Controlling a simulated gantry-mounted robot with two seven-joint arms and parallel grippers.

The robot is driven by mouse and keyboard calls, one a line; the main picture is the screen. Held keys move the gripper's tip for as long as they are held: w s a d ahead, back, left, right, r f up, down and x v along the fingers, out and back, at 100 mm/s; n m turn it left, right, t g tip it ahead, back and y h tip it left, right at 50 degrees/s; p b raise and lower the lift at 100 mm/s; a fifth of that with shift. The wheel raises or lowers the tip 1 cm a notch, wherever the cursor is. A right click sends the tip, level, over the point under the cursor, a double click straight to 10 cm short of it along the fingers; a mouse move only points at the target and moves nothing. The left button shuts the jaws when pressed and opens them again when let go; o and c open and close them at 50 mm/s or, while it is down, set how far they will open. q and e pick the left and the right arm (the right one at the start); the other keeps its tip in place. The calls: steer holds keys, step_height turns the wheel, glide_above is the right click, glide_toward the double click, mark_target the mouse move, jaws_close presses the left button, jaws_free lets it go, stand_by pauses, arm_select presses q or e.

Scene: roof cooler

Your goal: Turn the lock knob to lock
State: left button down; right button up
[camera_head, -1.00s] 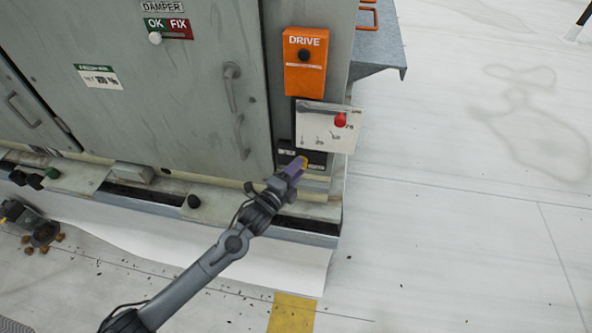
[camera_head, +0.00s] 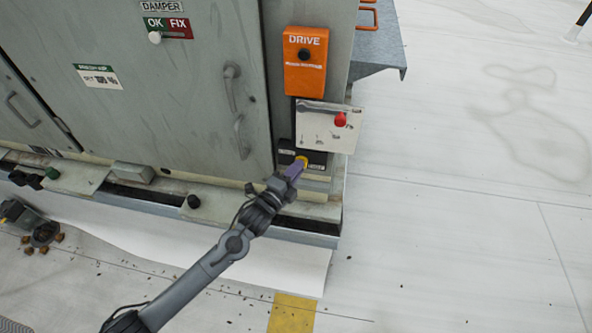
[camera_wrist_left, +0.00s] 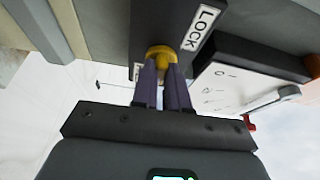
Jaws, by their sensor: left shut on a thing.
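The lock knob (camera_wrist_left: 160,52) is yellow and sits on a dark plate (camera_wrist_left: 150,20) with a white LOCK label (camera_wrist_left: 201,27) beside it in the left wrist view. In the head view the knob (camera_head: 301,161) shows at the low end of the cabinet's corner post. My left gripper (camera_wrist_left: 162,72) has its purple fingers shut on the knob; it also shows in the head view (camera_head: 296,169). The fingers hide part of the knob, and a second label beside it is mostly hidden. My right gripper is not in view.
A white panel (camera_head: 318,134) with a red knob (camera_head: 340,119) juts out just above the lock knob. The orange DRIVE box (camera_head: 305,78) is higher up. A cabinet door with handles (camera_head: 231,88) is to the left. Open floor (camera_head: 450,180) lies to the right.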

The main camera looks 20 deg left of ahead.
arm_select(q)
steer(key=shift+w+d+f+n+t+y+b, duration=0.15)
steer(key=shift+n+t+y+b, duration=0.95)
steer(key=shift+n, duration=2.6)
steer(key=shift+s+d+f+n+t+y+b, duration=0.2)
steer(key=shift+n+y+b, duration=1)
steer(key=shift+n, duration=2.5)
steer(key=shift+w+d+f+n+t+y+b, duration=0.15)
steer(key=shift+n+t+y+b, duration=0.55)
steer(key=shift+n+y, duration=2)
steer(key=shift+n+h, duration=0.8)
steer(key=shift+n, duration=0.4)
steer(key=c, duration=1.1)
jaws_free()
steer(key=shift+c, duration=0.2)
